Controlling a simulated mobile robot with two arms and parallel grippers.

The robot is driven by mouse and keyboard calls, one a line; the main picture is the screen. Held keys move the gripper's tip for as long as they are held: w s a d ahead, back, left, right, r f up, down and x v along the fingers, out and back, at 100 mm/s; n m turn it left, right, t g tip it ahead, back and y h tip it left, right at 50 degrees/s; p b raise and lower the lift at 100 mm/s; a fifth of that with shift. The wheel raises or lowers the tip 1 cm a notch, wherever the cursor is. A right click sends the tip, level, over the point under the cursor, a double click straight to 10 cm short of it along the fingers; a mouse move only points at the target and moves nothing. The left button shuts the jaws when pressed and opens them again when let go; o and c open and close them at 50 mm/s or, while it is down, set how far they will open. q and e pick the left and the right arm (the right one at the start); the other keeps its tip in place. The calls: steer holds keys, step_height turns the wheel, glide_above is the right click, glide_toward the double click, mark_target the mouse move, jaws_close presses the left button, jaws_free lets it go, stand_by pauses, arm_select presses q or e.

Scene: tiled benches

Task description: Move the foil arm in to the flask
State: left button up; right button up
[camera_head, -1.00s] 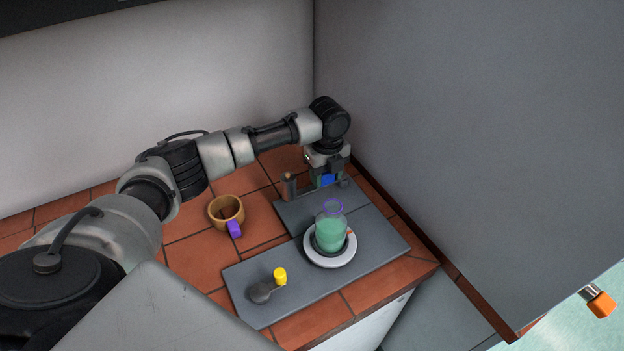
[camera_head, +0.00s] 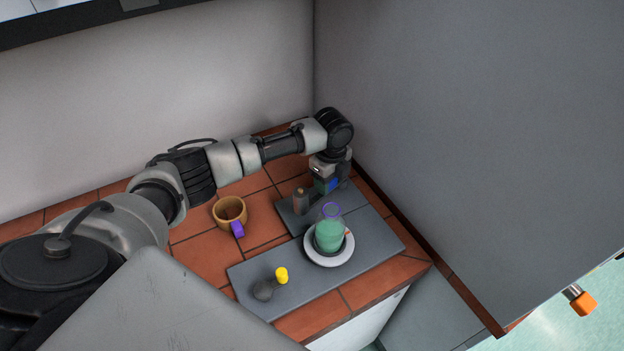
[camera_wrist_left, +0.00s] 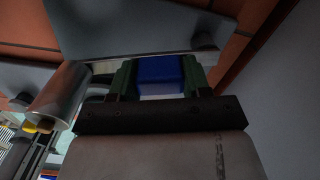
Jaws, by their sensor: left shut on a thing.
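My left gripper (camera_head: 328,187) is shut on a blue block (camera_wrist_left: 160,80), the grip of the foil arm as far as I can tell. In the left wrist view its green fingers are on both sides of the block. A metallic grey foil cylinder (camera_head: 300,201) stands beside the gripper and also shows in the left wrist view (camera_wrist_left: 62,95). A thin strip seems to join it to the block, partly hidden by the gripper. The flask (camera_head: 327,233), with green contents and a purple rim, stands upright on a white ring, in front of the cylinder and apart from it.
A grey slab (camera_head: 375,245) lies under the set-up. A dark round piece with a yellow knob (camera_head: 281,275) is at its front left. A brown mug (camera_head: 229,210) with a purple handle stands left on the tiles. A grey wall (camera_head: 470,150) rises close on the right.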

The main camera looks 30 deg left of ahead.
arm_select(q)
steer(key=shift+d+p, duration=0.15)
steer(key=shift+p, duration=0.25)
steer(key=shift+s+d+r+n+p, duration=0.15)
steer(key=shift+d+n+p, duration=0.2)
steer(key=shift+n+p, duration=0.65)
steer(key=shift+d+n+p, duration=0.25)
steer(key=shift+n+p, duration=0.1)
steer(key=shift+n, duration=0.25)
steer(key=shift+f, duration=0.25)
